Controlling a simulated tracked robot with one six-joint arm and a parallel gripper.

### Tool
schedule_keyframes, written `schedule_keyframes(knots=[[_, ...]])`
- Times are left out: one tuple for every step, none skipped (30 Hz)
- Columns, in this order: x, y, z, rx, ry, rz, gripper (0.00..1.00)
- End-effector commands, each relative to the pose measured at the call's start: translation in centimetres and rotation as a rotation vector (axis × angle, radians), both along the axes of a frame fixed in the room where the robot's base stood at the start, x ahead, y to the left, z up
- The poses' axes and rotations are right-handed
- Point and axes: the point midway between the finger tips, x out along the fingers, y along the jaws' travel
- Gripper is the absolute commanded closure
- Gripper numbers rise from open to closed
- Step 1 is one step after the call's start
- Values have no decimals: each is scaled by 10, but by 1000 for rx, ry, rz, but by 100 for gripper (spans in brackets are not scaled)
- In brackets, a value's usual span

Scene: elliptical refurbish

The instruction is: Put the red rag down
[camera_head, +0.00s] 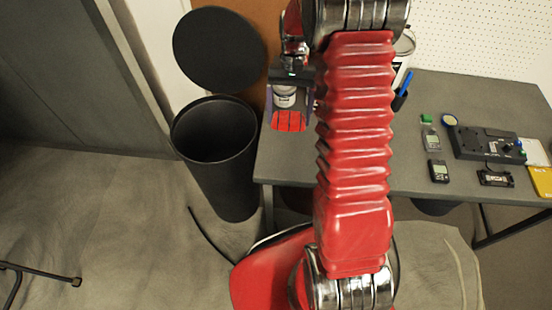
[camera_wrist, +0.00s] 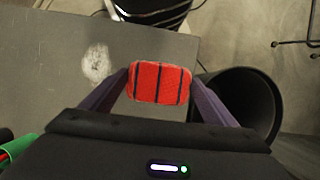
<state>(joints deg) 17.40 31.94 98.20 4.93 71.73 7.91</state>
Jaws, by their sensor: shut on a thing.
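The red rag (camera_wrist: 159,83) has dark stripes and sits between the two fingers of my gripper (camera_wrist: 160,88) in the wrist view. My gripper is shut on it. My gripper (camera_head: 290,108) is partly hidden there by my arm. I cannot tell whether the rag touches the table top or hangs above it.
A black bin (camera_head: 215,140) with its round lid (camera_head: 219,50) raised stands left of the table. It also shows in the wrist view (camera_wrist: 245,95). Several devices, including a black box (camera_head: 487,145), lie on the table's right side. A pale smudge (camera_wrist: 96,64) marks bare table top.

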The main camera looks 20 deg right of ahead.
Motion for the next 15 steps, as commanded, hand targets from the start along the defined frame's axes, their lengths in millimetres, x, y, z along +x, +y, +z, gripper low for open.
schedule_keyframes(knots=[[12, 14, 4, -1, -1, 57, 40], [19, 21, 6, -1, -2, 90, 40], [26, 31, 10, -2, -1, 133, 40], [32, 38, 12, -3, -1, 163, 40], [37, 46, 14, -4, 0, 195, 40], [44, 57, 18, -4, 1, 237, 40], [50, 65, 21, -5, 0, 267, 40], [54, 73, 23, -5, 2, 297, 40], [60, 83, 26, -7, 2, 337, 40], [64, 90, 29, -8, 3, 362, 40], [67, 97, 31, -9, 4, 385, 40], [71, 105, 34, -9, 3, 415, 40], [73, 111, 35, -9, 5, 433, 40], [75, 115, 37, -11, 6, 448, 40], [77, 120, 38, -12, 6, 466, 40]])
